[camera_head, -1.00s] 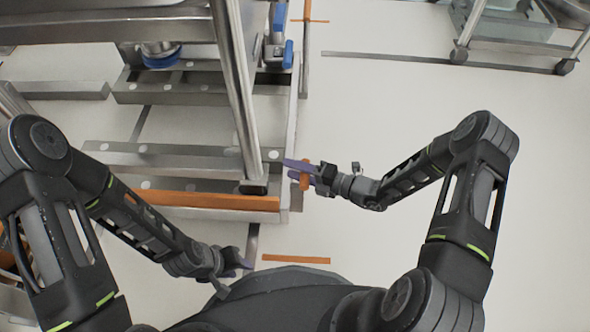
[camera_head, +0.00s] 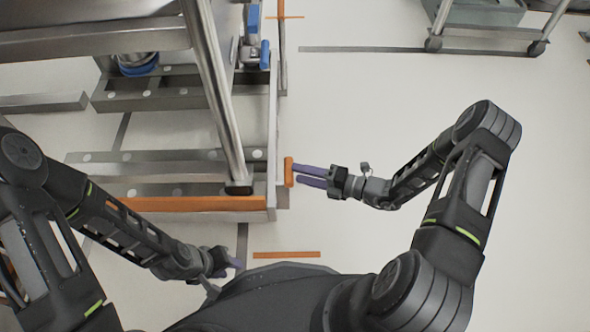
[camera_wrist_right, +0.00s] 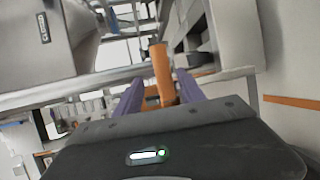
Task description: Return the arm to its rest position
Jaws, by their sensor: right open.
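My right gripper (camera_head: 298,174) is open, its two purple fingers apart and pointing left. An orange upright handle (camera_head: 288,171) on the metal rack's right edge stands just left of the fingertips, and nothing shows between the fingers. In the right wrist view the orange handle (camera_wrist_right: 162,72) shows ahead, between the lines of the two purple fingers (camera_wrist_right: 158,92). My left gripper (camera_head: 236,264) hangs low in front of my body, its fingers small and partly hidden, so its opening is unclear.
The metal rack (camera_head: 170,165) with an orange front strip (camera_head: 190,203) fills the left and centre. A wheeled cart (camera_head: 480,38) stands at the back right. An orange floor strip (camera_head: 287,254) lies in front. The floor right of the rack is clear.

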